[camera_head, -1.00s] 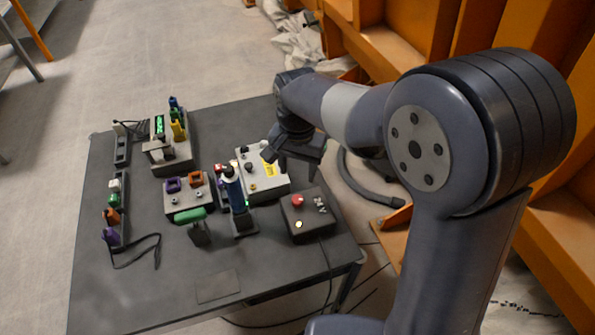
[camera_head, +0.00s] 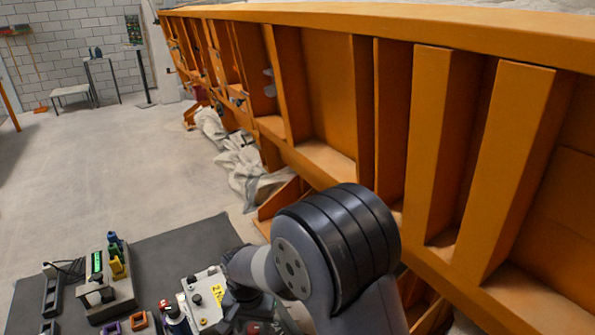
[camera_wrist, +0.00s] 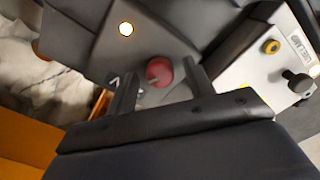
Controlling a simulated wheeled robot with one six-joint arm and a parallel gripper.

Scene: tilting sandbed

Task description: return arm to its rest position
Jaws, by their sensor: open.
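My arm is bent, its large dark joint at the lower middle of the head view and its forearm reaching left over the table. My gripper (camera_wrist: 160,88) shows in the wrist view with two dark fingers apart and nothing between them. Beyond the fingers is the dark box (camera_wrist: 150,38) with a red button (camera_wrist: 159,71) and a lit white button (camera_wrist: 126,29). I cannot tell the gap between fingers and box. In the head view the wrist is low in the picture, right of the light grey box (camera_head: 204,281), and the fingertips are hard to make out.
The dark table (camera_head: 185,245) holds a device with a green display (camera_head: 97,262), an orange part (camera_head: 138,320) and a purple part (camera_head: 111,328). A large orange ribbed structure (camera_head: 390,120) runs along the right. Crumpled pale cloth (camera_head: 240,160) lies at its foot. Floor at left is open.

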